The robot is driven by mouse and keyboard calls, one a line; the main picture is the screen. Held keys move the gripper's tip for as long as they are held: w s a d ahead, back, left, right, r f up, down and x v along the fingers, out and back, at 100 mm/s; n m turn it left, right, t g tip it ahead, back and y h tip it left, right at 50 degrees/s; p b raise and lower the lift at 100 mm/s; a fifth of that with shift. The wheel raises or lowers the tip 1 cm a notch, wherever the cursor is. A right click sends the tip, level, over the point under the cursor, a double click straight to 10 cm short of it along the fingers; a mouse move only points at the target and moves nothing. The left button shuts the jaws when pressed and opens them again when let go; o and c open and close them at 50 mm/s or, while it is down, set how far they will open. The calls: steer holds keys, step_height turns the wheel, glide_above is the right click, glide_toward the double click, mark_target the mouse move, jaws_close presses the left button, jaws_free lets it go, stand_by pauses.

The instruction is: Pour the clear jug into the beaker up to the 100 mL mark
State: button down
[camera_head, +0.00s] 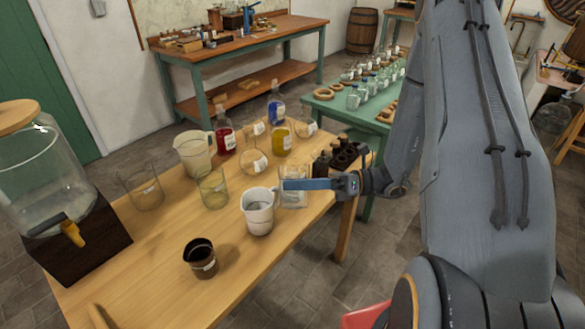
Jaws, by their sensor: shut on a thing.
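A pale, translucent jug (258,221) stands upright near the right edge of the wooden table, with greyish clear contents showing inside. My gripper (287,185), with a blue finger, is shut at the jug's right side, near the rim. The handle is hidden there. I cannot tell whether the jug rests on the wood or is just above it. A clear glass beaker (293,201) stands right behind the gripper and is partly covered by it. Other glass vessels include a yellowish-looking one (213,190) and a wide one (140,190). Their marks are too small to read.
Red (225,138), blue (276,108) and yellow (281,140) bottles stand at the back. A glass dispenser (45,165) with a tap is at left. The table's (150,265) front middle is clear.

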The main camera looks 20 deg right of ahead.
mark_target(297, 202)
steer(key=shift+s+a+f+n+b, duration=0.1)
steer(key=shift+s+f+n+b, duration=0.15)
steer(key=shift+f+n+b, duration=0.25)
steer(key=shift+s+f+n+b, duration=0.15)
steer(key=shift+s+f+n, duration=0.15)
steer(key=shift+f, duration=0.25)
steer(key=shift+s+a+f+n, duration=0.15)
steer(key=shift+s+f+n, duration=0.1)
steer(key=shift+s+n, duration=0.3)
steer(key=shift+s+a+f+n, duration=0.1)
steer(key=shift+s+f+n, duration=0.1)
steer(key=shift+s+n, duration=0.35)
steer(key=n, duration=0.1)
steer(key=s+f+n+b, duration=0.1)
steer(key=n, duration=0.2)
steer(key=shift+s+a+f+b, duration=0.15)
steer(key=shift+s+f+b, duration=0.05)
steer(key=shift+s+b, duration=0.1)
